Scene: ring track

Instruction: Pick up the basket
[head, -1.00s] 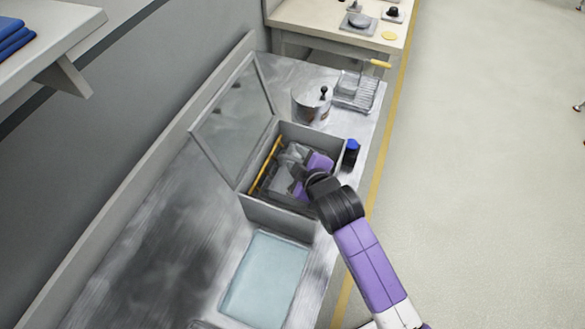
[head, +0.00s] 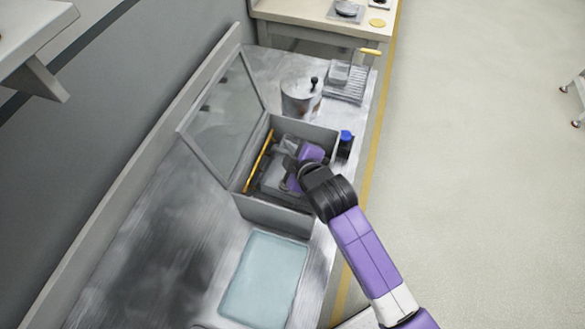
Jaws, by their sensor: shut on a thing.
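A grey box (head: 272,212) with its glass-like lid (head: 223,110) tilted open stands on the metal counter. Inside it lies a dark basket-like thing with a yellow bar (head: 259,162) along its left side. My gripper (head: 285,160) reaches down into the box from the right, its purple and grey parts below the rim. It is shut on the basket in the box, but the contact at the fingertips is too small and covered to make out. The basket's right part is hidden by my gripper and wrist.
A wire rack with a yellow handle (head: 345,83) and a metal pot (head: 300,96) stand behind the box. A blue-capped bottle (head: 345,143) is close by its right wall. The left counter is bare.

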